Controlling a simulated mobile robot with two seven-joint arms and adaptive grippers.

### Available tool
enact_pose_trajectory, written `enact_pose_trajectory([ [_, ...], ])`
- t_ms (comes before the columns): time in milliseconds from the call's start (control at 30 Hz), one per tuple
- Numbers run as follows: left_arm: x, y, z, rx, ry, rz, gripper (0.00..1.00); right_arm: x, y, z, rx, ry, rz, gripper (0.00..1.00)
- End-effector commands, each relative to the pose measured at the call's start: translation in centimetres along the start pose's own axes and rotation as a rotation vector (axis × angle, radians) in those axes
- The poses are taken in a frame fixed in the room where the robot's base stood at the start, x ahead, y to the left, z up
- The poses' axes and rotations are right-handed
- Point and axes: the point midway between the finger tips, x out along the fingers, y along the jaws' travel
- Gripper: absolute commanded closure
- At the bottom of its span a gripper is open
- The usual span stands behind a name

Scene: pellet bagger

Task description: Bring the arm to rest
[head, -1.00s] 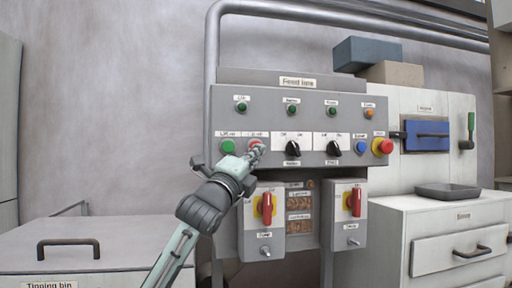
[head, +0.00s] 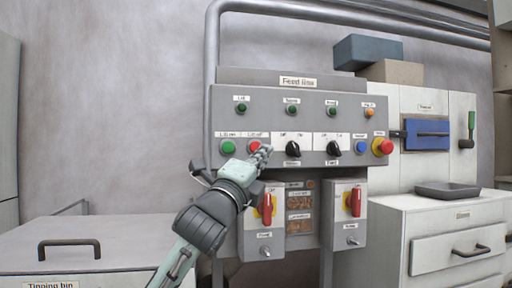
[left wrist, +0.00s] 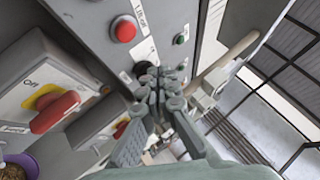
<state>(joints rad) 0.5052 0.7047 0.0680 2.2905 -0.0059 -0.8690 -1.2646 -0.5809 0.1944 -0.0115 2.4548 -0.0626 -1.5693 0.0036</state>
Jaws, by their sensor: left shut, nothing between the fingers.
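My left gripper (head: 263,154) is shut and empty. In the head view it is in front of the feed line panel (head: 350,113), just below and right of the red button (head: 254,146). The green button (head: 228,147) is to the left of the red one. In the left wrist view the gripper fingers (left wrist: 160,85) are together in front of the panel face, and a red button (left wrist: 124,30) shows above and left of them. I cannot tell whether the fingertips touch the panel. My right gripper is not in view.
Below the panel are two boxes with red switch handles (head: 265,204) (head: 355,202). A tipping bin (head: 70,257) stands at lower left. A cabinet with a dark tray (head: 447,190) stands at right. A grey pipe (head: 212,60) frames the panel.

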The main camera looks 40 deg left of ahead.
Motion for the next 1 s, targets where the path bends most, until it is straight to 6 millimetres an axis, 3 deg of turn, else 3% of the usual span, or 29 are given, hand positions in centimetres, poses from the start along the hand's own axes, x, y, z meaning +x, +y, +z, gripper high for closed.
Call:
enact_pose_trajectory([
  [433,0.0,0.2,0.0,-0.003,0.001,0.003,1.0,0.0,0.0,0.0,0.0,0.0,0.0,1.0],
  [533,0.0,1.8,-0.6,-0.034,0.008,0.04,1.0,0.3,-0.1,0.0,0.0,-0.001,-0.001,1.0],
  [667,-0.7,7.8,-2.7,-0.154,0.025,0.172,1.0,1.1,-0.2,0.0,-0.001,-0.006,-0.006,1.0],
  [767,-2.3,14.0,-5.0,-0.283,0.026,0.316,1.0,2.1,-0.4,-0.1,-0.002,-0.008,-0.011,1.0],
  [867,-4.6,19.7,-7.1,-0.403,0.01,0.456,1.0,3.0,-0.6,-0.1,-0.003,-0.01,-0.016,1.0],
  [1000,-9.2,27.2,-10.0,-0.558,-0.039,0.651,1.0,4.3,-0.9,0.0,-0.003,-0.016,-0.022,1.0],
])
